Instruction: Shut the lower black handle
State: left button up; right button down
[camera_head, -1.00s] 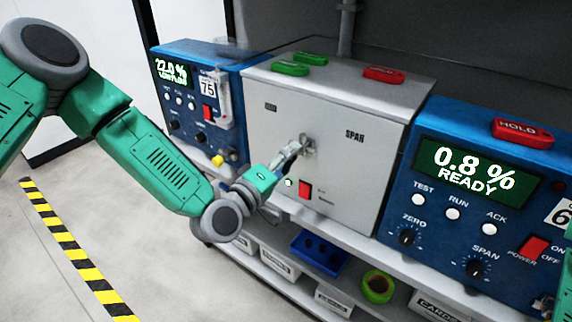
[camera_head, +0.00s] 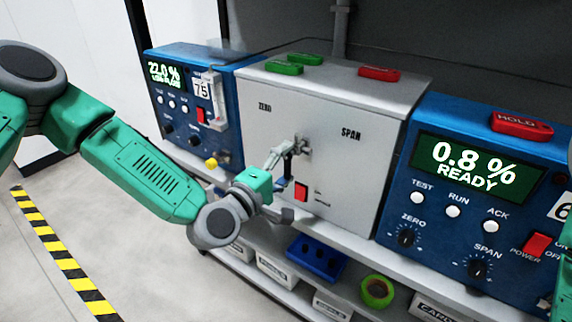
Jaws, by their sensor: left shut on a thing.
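The grey box (camera_head: 345,105) labelled ZERO and SPAN stands between two blue analysers. A metal fitting (camera_head: 304,147) sits on its front, and a small dark handle (camera_head: 288,165) shows below and left of it, at the fingers. My left gripper (camera_head: 285,155) reaches in from the left and is shut on this handle, in front of the box. Its fingers partly hide the handle, so its exact angle is hard to tell. My right gripper is not in view; only a sliver of green arm shows at the right edge.
The right blue analyser (camera_head: 398,180) reads 0.8 % READY. The left blue analyser (camera_head: 230,110) has a yellow knob (camera_head: 211,163). Green and red tags lie on top. The lower shelf holds a blue rack (camera_head: 317,257) and green tape (camera_head: 376,291).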

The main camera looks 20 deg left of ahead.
pick_arm(q)
jog(key=shift+s+f, duration=0.1)
jog(key=shift+f, duration=0.2)
jog(key=o, duration=1.2)
jog(key=shift+a, duration=0.1)
jog(key=shift+c, duration=0.2)
jog(key=shift+r, duration=0.1)
jog(key=shift+a, duration=0.1)
jog(key=v, duration=1.1)
jog(key=shift+s+a, duration=0.15)
jog(key=shift+s, duration=0.25)
